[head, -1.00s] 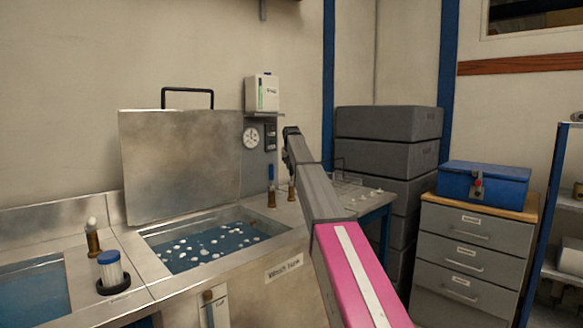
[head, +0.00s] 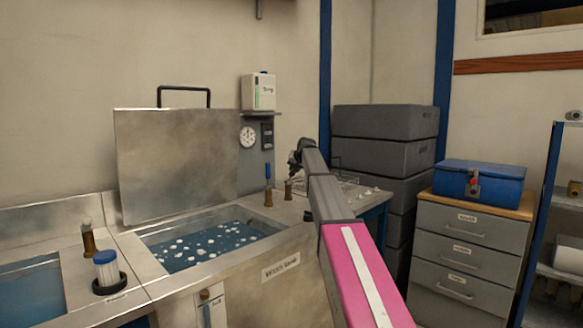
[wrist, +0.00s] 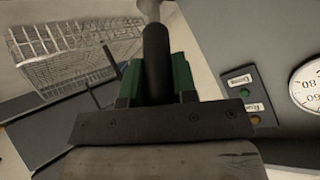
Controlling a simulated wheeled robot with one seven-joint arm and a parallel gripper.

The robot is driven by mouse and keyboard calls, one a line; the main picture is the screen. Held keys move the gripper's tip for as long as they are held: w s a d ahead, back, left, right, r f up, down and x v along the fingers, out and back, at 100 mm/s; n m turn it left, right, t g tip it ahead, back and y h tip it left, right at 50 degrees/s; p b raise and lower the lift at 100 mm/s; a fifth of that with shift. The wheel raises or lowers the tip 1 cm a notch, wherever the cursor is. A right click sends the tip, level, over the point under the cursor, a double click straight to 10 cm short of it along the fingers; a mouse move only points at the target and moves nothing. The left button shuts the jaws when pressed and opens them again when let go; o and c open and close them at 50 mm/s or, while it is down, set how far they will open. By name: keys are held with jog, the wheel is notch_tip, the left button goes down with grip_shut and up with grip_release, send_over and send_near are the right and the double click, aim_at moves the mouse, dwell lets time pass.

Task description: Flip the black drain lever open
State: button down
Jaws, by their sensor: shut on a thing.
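My gripper (head: 296,158) is above the steel counter, just right of the open tank, over a brass-coloured valve post (head: 288,190). In the wrist view my gripper (wrist: 157,82) has its green pads on both sides of a black round handle, the black drain lever (wrist: 157,55). The pads are shut on it. A light grey metal part shows at the lever's far end, at the top of the wrist view. In the head view the lever is largely hidden by my gripper and arm, so its angle is hard to tell there.
A blue-handled valve (head: 268,184) stands close left of my gripper. A round gauge (head: 248,137) is on the wall behind. The tank's raised lid (head: 175,160) is at left. A wire basket (wrist: 75,50) shows in the wrist view. Grey crates (head: 385,122) stand at right.

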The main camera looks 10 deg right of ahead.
jog(key=shift+s+d+f+m+t+y, duration=0.2)
jog(key=shift+s+d+f+t+y, duration=0.25)
jog(key=shift+t, duration=0.4)
jog(key=shift+s+d+f+m+t+y, duration=0.25)
jog(key=shift+s+f+t+y, duration=0.4)
jog(key=shift+t, duration=0.25)
jog(key=shift+s+d+f+m+t+y, duration=0.15)
jog(key=shift+s+d+f+t+y, duration=0.2)
jog(key=shift+f+t, duration=0.4)
jog(key=shift+s+r, duration=0.1)
jog(key=c, duration=0.9)
grip_release()
jog(key=v, duration=1)
jog(key=shift+s+d, duration=0.15)
jog(key=shift+s, duration=0.25)
